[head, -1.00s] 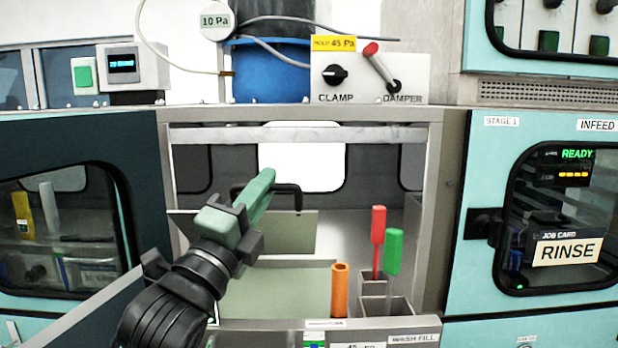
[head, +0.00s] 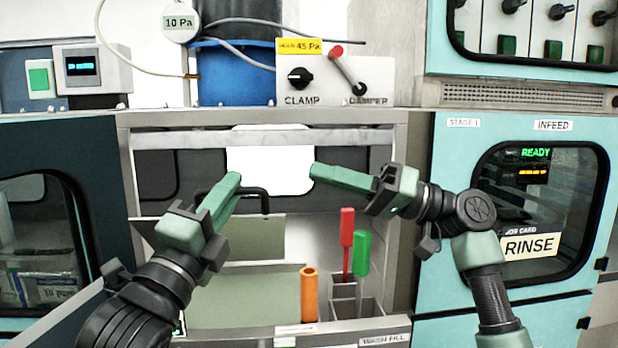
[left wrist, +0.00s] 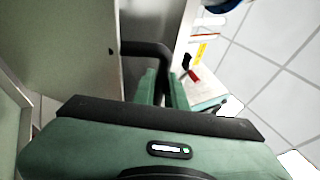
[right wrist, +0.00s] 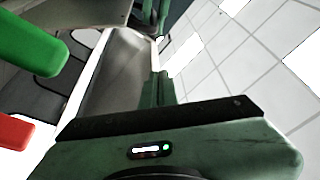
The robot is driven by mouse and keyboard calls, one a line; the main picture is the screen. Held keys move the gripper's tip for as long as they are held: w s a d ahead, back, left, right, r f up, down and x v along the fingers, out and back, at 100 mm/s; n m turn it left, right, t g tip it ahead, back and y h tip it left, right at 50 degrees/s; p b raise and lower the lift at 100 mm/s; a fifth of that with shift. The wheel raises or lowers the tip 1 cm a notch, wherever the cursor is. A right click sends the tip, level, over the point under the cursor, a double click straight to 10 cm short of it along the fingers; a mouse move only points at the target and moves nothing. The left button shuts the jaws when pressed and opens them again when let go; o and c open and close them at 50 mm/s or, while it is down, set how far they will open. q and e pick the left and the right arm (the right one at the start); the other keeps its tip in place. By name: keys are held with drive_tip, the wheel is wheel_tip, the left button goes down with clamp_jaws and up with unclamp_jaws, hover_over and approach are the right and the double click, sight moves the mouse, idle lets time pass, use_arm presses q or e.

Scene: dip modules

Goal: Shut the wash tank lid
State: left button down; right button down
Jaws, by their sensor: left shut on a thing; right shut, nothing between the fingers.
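The wash tank lid (head: 262,240) is a grey-green panel with a black bar handle (head: 258,190). It stands raised, at a steep angle, inside the framed bay in the head view. My left gripper (head: 234,182) is shut on the left part of that handle. In the left wrist view the handle (left wrist: 140,48) runs to the fingers (left wrist: 160,88), with the lid panel (left wrist: 65,45) on the left. My right gripper (head: 316,172) is shut and empty, in the bay's upper right, apart from the lid. A pale green surface (head: 240,300) lies below the lid.
An orange tube (head: 309,295), a red-handled tool (head: 347,228) and a green-handled tool (head: 362,252) stand at the bay's right front, the latter two in a grey holder (head: 345,300). The bay's metal frame (head: 395,240) bounds the right side.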

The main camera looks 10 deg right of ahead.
sight(263, 189)
drive_tip(key=a, duration=0.8)
drive_tip(key=shift+w+a+r, duration=0.1)
drive_tip(key=shift+w, duration=0.1)
drive_tip(key=shift+s+f, duration=0.5)
drive_tip(key=shift+s, duration=0.05)
drive_tip(key=shift+f, duration=0.1)
use_arm(q)
drive_tip(key=shift+a, duration=0.1)
use_arm(e)
drive_tip(key=shift+s+a+f+n, duration=0.1)
drive_tip(key=shift+s+f+n, duration=0.4)
drive_tip(key=shift+s, duration=0.2)
use_arm(q)
drive_tip(key=c, duration=1.5)
unclamp_jaws()
drive_tip(key=shift+o, duration=0.2)
use_arm(e)
drive_tip(key=shift+w+r, duration=0.1)
drive_tip(key=shift+w, duration=0.05)
